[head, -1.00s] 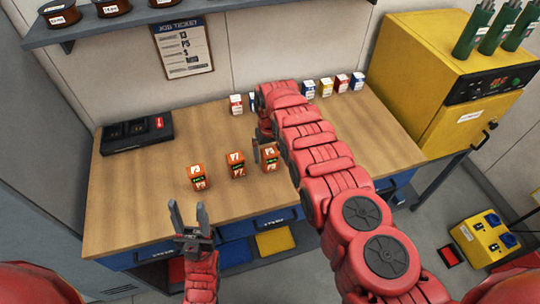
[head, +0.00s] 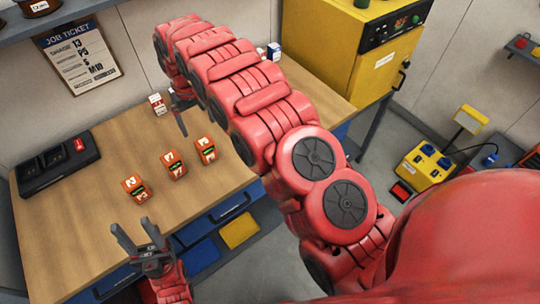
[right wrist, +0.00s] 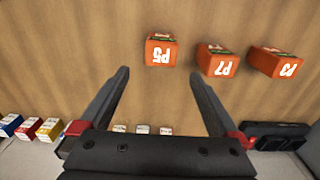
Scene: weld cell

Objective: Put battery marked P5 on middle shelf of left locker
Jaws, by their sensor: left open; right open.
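Three orange batteries stand in a row on the wooden bench (head: 100,165). In the right wrist view the P5 battery (right wrist: 160,51) is nearest the line of my fingers, with P7 (right wrist: 218,62) and P3 (right wrist: 275,64) to its right. In the head view P5 (head: 205,151) is the right-hand one, beside P7 (head: 174,165) and P3 (head: 134,189). My right gripper (head: 181,118) is open and empty, its fingers (right wrist: 160,77) pointing towards P5 without holding it. My left gripper (head: 134,226) is open and empty near the bench's front edge. I cannot make out the left locker.
A black charger (head: 57,163) sits at the bench's left end. Small white-and-coloured boxes (head: 158,104) stand along the back, partly hidden by my right arm. A yellow cabinet (head: 340,60) stands beyond the bench. A yellow power box (head: 425,165) is on the floor to the right.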

